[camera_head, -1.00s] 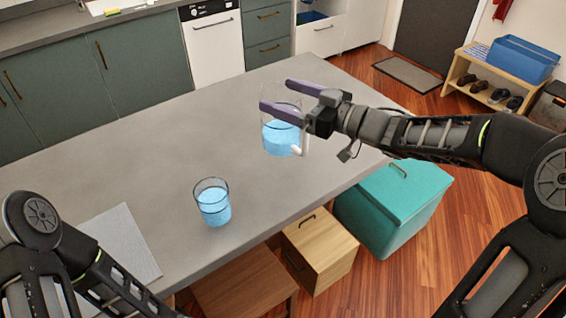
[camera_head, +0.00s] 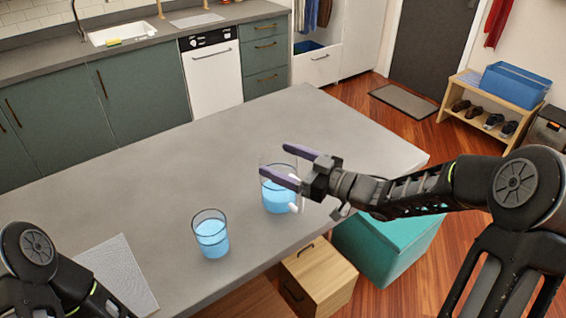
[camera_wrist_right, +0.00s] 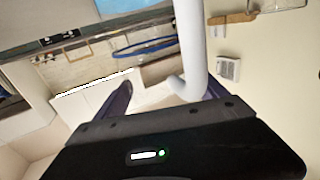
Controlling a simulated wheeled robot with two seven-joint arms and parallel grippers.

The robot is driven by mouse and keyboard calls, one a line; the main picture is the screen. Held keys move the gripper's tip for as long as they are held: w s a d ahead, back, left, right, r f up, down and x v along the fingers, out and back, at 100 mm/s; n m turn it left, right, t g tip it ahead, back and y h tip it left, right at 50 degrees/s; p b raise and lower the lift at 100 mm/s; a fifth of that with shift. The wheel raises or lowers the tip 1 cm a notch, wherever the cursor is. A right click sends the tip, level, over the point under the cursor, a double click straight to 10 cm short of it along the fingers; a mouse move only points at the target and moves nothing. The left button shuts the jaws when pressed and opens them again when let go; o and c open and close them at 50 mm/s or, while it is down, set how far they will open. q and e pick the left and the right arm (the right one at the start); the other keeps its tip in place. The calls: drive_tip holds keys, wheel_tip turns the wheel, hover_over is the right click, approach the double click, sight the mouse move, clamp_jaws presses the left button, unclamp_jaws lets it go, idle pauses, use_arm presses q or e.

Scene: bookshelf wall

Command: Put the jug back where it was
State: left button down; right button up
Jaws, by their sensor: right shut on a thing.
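The jug (camera_head: 278,200) is clear, holds blue liquid and has a white handle. It is upright over the grey counter (camera_head: 180,165), right of the glass; I cannot tell if its base touches. My right gripper (camera_head: 273,160) has its purple fingers at the jug's upper part and is shut on the handle. In the right wrist view the white handle (camera_wrist_right: 192,50) runs down between the fingers. A glass of blue liquid (camera_head: 211,236) stands near the counter's front edge. Only part of my left arm shows at lower left; its gripper is out of view.
A grey textured mat (camera_head: 115,275) lies at the left of the counter. Below the front edge are a wooden drawer box (camera_head: 320,275) and a teal box (camera_head: 385,250).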

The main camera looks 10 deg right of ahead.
drive_tip(key=shift+f, duration=0.4)
drive_tip(key=o, duration=2)
drive_tip(key=shift+f, duration=0.15)
drive_tip(key=shift+d+r, duration=0.1)
drive_tip(key=shift+r, duration=0.1)
drive_tip(key=p+v, duration=0.2)
drive_tip(key=v, duration=1)
